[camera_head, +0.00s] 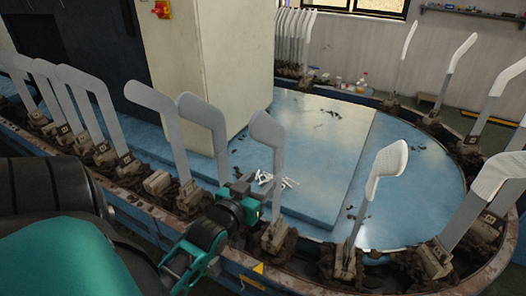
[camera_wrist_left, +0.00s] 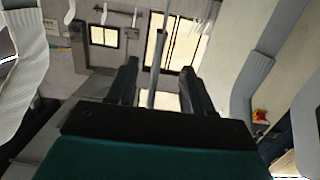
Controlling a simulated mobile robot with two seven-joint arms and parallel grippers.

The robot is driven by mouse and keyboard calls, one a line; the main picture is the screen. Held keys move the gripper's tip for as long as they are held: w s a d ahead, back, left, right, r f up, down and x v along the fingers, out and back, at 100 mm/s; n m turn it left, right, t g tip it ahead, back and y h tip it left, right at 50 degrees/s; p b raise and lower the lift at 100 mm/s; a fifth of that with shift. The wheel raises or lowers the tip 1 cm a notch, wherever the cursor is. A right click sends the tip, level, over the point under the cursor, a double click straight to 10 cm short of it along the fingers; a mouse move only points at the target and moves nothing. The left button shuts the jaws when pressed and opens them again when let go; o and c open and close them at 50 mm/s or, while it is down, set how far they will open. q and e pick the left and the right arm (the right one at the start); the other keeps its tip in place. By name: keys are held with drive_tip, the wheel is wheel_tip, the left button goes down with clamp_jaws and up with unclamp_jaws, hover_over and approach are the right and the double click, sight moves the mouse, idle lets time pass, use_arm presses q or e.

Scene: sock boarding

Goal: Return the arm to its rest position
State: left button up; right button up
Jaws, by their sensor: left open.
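My left gripper (camera_head: 243,190) comes in from the left, low beside the grey foot-shaped board (camera_head: 267,132) at the front of the oval line. In the left wrist view the two dark fingers (camera_wrist_left: 160,85) are spread apart. A thin grey upright (camera_wrist_left: 155,62) shows in the gap between them; I cannot tell whether it is near or touching. A board with a white sock (camera_head: 387,165) on its top stands to the right of the gripper. In the left wrist view a ribbed white sock (camera_wrist_left: 30,75) hangs at the left edge. My right gripper is not in view.
Several bare grey boards (camera_head: 150,98) stand close on the left of the gripper. More boards with white socks (camera_head: 500,175) line the right side. A cream cabinet (camera_head: 215,70) stands behind.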

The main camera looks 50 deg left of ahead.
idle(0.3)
use_arm(q)
drive_tip(key=s+d+f+m+g+h, duration=0.2)
drive_tip(key=s+d+f+m+h, duration=0.1)
drive_tip(key=d+f, duration=0.5)
drive_tip(key=s+d+f+m+g+h, duration=0.3)
drive_tip(key=d+f, duration=0.5)
drive_tip(key=d, duration=0.5)
drive_tip(key=s+h, duration=0.1)
drive_tip(key=s, duration=0.1)
drive_tip(key=shift+s, duration=0.4)
drive_tip(key=shift+d, duration=0.1)
drive_tip(key=shift+c, duration=0.7)
